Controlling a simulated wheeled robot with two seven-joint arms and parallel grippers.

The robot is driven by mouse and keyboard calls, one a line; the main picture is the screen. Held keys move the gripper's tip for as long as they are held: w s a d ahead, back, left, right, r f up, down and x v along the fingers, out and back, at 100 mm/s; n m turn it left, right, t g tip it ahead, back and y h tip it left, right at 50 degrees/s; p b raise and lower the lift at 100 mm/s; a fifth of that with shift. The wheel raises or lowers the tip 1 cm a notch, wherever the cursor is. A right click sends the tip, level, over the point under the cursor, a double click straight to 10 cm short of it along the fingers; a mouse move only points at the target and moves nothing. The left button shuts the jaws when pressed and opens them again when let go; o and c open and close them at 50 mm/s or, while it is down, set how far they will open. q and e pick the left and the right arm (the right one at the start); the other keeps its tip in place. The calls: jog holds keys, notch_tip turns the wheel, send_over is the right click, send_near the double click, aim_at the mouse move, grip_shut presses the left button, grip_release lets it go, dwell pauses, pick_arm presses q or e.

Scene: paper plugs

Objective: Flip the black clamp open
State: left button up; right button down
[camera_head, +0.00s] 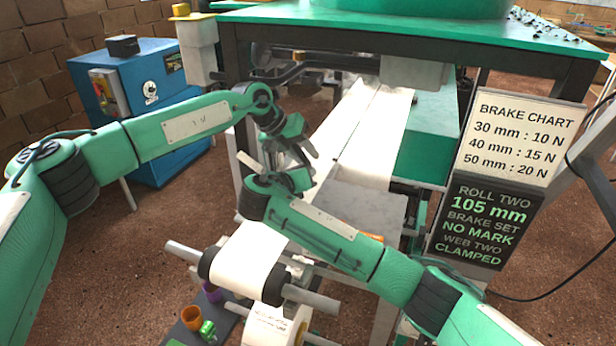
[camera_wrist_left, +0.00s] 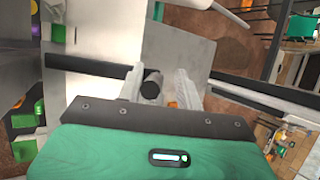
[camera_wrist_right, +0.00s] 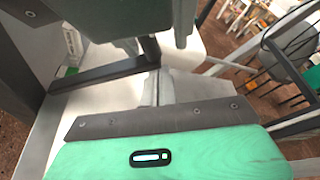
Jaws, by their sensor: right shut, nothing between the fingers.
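A black bar (camera_wrist_left: 225,88), which looks like the black clamp, runs across the left wrist view behind the fingers, with a round black stub (camera_wrist_left: 151,84) near its middle. My left gripper (camera_wrist_left: 161,80) is open, with the stub between its fingers, closer to the left one. I cannot tell whether they touch. In the right wrist view, a black bar (camera_wrist_right: 105,73) with an upright end lies just beyond my right gripper (camera_wrist_right: 157,85), which is shut and empty. In the head view, both hands meet over the white web (camera_head: 372,130), and my arms hide the clamp there.
A blue cabinet (camera_head: 150,85) stands at the left. A brake chart (camera_head: 524,135) and a dark sign (camera_head: 474,222) stand at the right. The green-topped machine frame (camera_head: 420,32) overhangs the web. A paper roll (camera_head: 245,268) and small coloured parts (camera_head: 206,328) are at the front.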

pick_arm(q)
jog(key=shift+s+f, duration=0.1)
jog(key=shift+f, duration=0.25)
pick_arm(e)
jog(key=shift+a+r, duration=0.15)
jog(key=shift+r, duration=0.05)
